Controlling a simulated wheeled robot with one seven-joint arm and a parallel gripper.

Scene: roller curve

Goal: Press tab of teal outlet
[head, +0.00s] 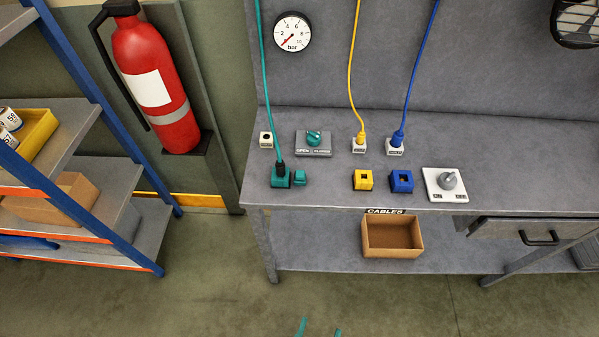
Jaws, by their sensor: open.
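The teal outlet (281,181) sits near the front left of the grey workbench. A black plug (280,168) on a teal cable (267,85) stands in it. A small teal tab (300,177) sits at the right side of this outlet. Only two teal fingertips of my gripper (320,330) show, at the bottom edge of the head view. They are apart, with nothing visible between them. My gripper appears well in front of the bench, away from the outlet.
Yellow (362,181) and blue (401,182) blocks and a grey switch (446,185) stand right of the outlet. A dial plate (313,144) and a small white socket (265,141) lie behind it. A cardboard box (391,238) is below. The floor in front is clear.

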